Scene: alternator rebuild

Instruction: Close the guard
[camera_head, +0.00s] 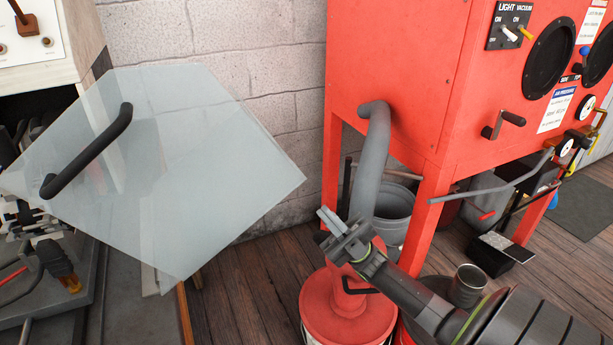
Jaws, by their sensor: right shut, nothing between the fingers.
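The guard (205,165) is a clear, flat, many-sided panel at the left of the head view. It is tilted and raised over the bench side. A black bar handle (88,150) is fixed to its left part. My right gripper (329,220) is shut and empty. It is at the lower middle, to the right of the guard's right corner and apart from it, in front of the red cabinet's leg. My left gripper is not in view.
A red blasting cabinet (400,70) stands at the right, with a grey hose (371,165) running down from it. A red-lidded bucket (347,310) sits below my right gripper. A machine with tools (40,245) shows at the left. Wooden floor (245,290) lies open between.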

